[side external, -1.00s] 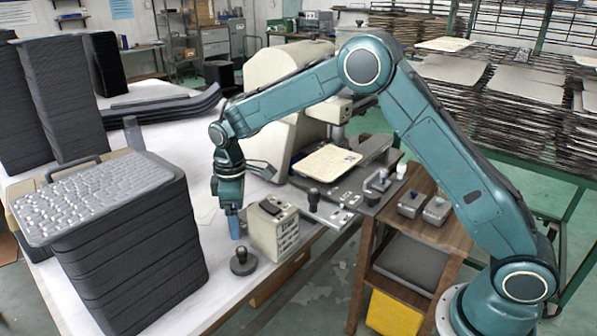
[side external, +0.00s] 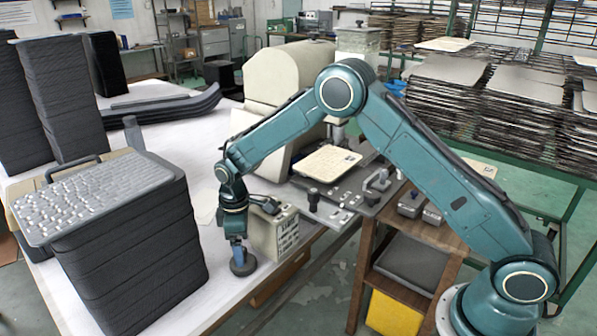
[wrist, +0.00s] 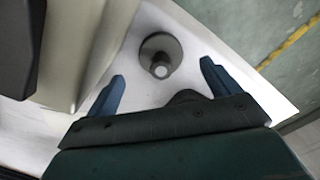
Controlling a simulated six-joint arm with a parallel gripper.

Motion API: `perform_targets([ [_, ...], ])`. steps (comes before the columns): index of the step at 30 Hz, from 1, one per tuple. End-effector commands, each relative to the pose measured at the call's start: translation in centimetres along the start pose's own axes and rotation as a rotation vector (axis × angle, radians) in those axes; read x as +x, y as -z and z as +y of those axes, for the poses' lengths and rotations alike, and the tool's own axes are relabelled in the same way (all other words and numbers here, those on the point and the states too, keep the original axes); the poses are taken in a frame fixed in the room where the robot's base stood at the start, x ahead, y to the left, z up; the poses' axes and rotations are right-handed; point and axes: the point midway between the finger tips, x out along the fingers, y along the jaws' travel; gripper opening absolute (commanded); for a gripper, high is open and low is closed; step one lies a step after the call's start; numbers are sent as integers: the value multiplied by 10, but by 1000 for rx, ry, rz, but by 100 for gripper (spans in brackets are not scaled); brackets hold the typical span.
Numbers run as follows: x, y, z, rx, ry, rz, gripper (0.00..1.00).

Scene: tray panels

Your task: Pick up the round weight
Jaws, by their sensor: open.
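The round weight (side external: 243,267) is a dark grey disc with a knob on top, standing upright on the white table near its front edge. In the wrist view the weight (wrist: 161,55) shows between and a little beyond the two blue fingertips of my gripper (wrist: 161,70). The fingers are spread apart, with nothing held between them.
A cream box (side external: 274,234) stands close beside my gripper. A tall stack of black trays (side external: 135,255) with a grey textured panel (side external: 97,198) on top stands to the left. A cream machine (side external: 285,85) stands behind. The table's front edge is close to the weight.

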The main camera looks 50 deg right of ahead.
Motion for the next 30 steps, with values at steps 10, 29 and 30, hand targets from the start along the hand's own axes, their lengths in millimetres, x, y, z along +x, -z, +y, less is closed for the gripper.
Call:
perform_targets([
  [10,8,0,-1,0,1,-2,88],
  [29,53,0,-2,0,0,0,88],
  [30,53,0,-2,0,0,0,88],
])
